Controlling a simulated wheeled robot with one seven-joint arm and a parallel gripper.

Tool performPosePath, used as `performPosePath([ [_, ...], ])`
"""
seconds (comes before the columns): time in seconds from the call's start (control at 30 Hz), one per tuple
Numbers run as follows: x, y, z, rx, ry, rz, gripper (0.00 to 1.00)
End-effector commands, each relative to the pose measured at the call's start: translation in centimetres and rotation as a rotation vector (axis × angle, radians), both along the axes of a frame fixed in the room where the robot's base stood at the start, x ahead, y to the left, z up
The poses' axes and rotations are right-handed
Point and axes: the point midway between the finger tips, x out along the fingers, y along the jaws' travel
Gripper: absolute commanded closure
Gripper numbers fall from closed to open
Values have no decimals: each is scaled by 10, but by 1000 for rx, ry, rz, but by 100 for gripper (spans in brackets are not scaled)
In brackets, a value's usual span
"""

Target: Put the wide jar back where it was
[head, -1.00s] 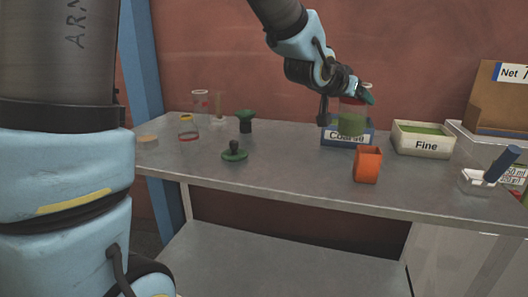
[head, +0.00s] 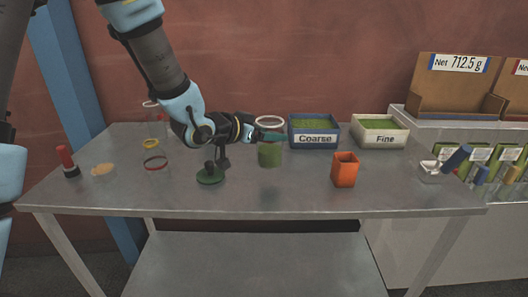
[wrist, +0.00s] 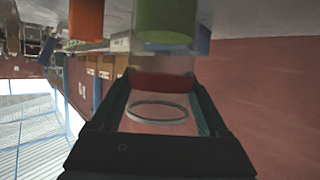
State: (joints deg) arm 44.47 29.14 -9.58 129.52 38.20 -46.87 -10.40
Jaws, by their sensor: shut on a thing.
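A clear jar (head: 270,155) with a pale rim and green powder inside is held by my gripper (head: 272,137). I take it to be the wide jar. It is upright and above the table, with a shadow on the tabletop below it. My gripper is shut on its upper part, from the left. In the wrist view, the fingers (wrist: 162,100) stand on both sides of the clear jar wall, with the pale rim ring (wrist: 157,110) between them and the green powder (wrist: 165,22) above in the picture.
The blue Coarse bin (head: 314,139) is just right of the jar, then the Fine bin (head: 379,139). An orange cup (head: 345,171) stands in front. The front middle of the table (head: 290,197) is clear.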

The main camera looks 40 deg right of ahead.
Motion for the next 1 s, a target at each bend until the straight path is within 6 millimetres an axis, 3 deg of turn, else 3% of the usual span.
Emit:
performPosePath([
  [0.4, 0, 0, -44, 1, 1, 0, 91],
  [0.87, 1, 0, -54, -2, -1, 2, 91],
  [0.9, 1, 0, -54, -1, -1, 2, 21],
  [1.0, 1, 0, -53, -1, -1, 2, 10],
])
